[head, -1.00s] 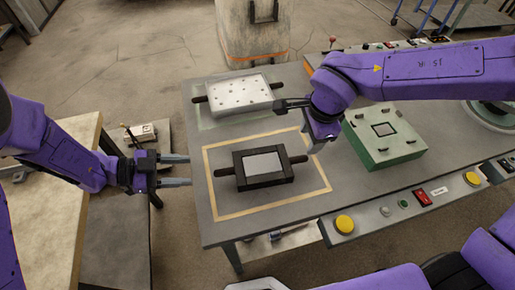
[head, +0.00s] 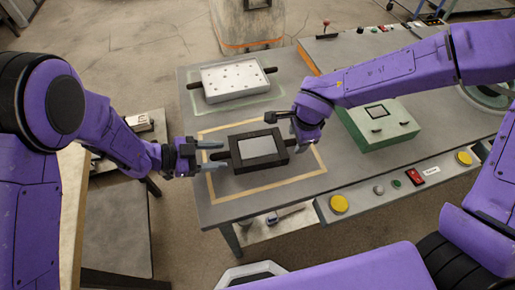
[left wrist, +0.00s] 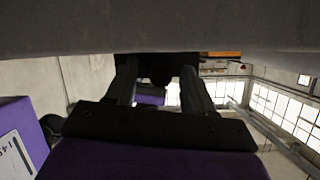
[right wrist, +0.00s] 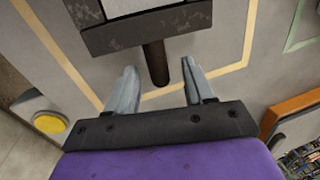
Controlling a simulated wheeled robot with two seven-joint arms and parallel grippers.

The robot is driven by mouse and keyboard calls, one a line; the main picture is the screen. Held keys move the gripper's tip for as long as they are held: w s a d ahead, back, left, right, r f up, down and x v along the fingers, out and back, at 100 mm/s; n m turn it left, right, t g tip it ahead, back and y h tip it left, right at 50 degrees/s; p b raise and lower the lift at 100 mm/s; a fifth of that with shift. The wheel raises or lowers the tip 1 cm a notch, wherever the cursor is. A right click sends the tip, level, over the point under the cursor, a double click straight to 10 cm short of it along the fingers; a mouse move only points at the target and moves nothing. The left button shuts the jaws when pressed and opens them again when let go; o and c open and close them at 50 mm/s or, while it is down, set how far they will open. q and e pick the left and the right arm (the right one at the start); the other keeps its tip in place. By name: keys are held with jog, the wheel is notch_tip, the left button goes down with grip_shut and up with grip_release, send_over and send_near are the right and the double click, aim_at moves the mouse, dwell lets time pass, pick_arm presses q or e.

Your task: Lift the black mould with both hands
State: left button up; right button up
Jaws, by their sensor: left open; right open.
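The black mould (head: 257,151), a dark frame with a light grey centre panel and a rod handle at each end, lies on the table inside a tan outline. My left gripper (head: 222,156) is open at the mould's left handle, with its fingers on either side of it in the head view. In the left wrist view the fingers (left wrist: 160,82) are apart, with a dark shape between them that I cannot identify surely. My right gripper (right wrist: 160,78) is open, and the right handle (right wrist: 156,62) lies between its fingers, not gripped.
A white mould (head: 236,84) with dark handles lies behind on the table (head: 225,212). A green box (head: 376,126) stands to the right of my right gripper. A control strip with a yellow button (head: 338,204) runs along the front edge.

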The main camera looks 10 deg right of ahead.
pick_arm(q)
jog(key=shift+d+f, duration=0.1)
jog(key=shift+d, duration=0.15)
pick_arm(e)
jog(key=shift+f, duration=0.25)
pick_arm(q)
grip_shut()
pick_arm(e)
grip_shut()
jog(key=shift+r, duration=0.15)
dwell(0.7)
